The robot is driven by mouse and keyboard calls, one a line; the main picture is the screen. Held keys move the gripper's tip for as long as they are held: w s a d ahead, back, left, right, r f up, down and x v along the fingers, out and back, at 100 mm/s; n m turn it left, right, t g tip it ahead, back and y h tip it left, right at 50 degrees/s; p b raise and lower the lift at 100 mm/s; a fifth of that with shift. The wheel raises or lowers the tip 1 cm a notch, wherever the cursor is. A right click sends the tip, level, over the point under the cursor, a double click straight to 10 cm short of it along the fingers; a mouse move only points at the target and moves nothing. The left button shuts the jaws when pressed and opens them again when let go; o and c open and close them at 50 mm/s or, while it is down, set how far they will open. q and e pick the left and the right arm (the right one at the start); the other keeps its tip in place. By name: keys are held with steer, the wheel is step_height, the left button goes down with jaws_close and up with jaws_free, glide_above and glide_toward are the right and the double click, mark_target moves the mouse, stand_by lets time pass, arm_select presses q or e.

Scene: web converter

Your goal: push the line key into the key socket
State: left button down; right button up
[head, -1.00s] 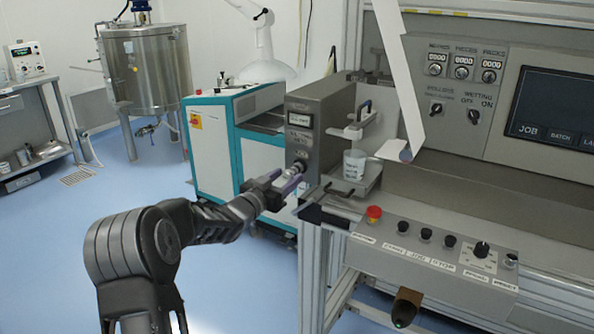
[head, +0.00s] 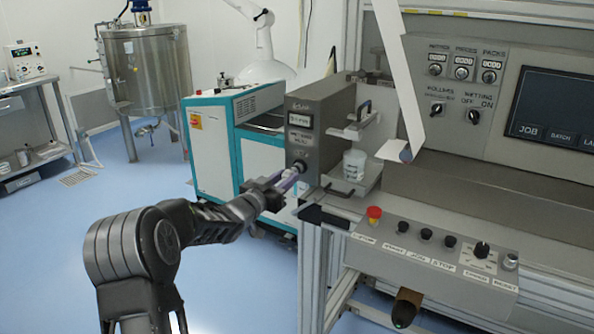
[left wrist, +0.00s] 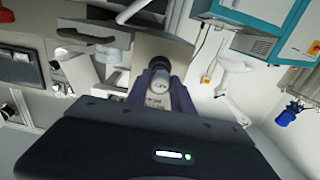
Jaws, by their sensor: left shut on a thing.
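The line key (left wrist: 157,86) is a pale cylinder between the purple fingers of my left gripper (left wrist: 160,100) in the left wrist view. In the head view my left gripper (head: 287,181) is shut on it and points at the front of the grey box. The key socket (head: 300,166) is a dark round fitting low on that box's face. It also shows just beyond the key in the left wrist view (left wrist: 159,63). The key lines up with the socket and its far end is at the socket mouth. I cannot tell how deep it sits.
The grey box (head: 300,134) carries a small display. A shelf with a white cup (head: 354,165) stands just right of it. A button panel (head: 440,255) with a red stop button (head: 374,213) juts out below. A teal and white cabinet (head: 212,150) stands behind on the left.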

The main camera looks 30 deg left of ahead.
arm_select(q)
steer(key=shift+s, duration=0.1)
stand_by(0.3)
steer(key=shift+s+b, duration=0.3)
steer(key=shift+s, duration=2.05)
arm_select(e)
steer(key=shift+f, duration=0.25)
arm_select(q)
steer(key=shift+s+d, duration=0.1)
steer(key=shift+s, duration=1.9)
arm_select(e)
steer(key=shift+f, duration=0.1)
arm_select(q)
steer(key=shift+d, duration=0.1)
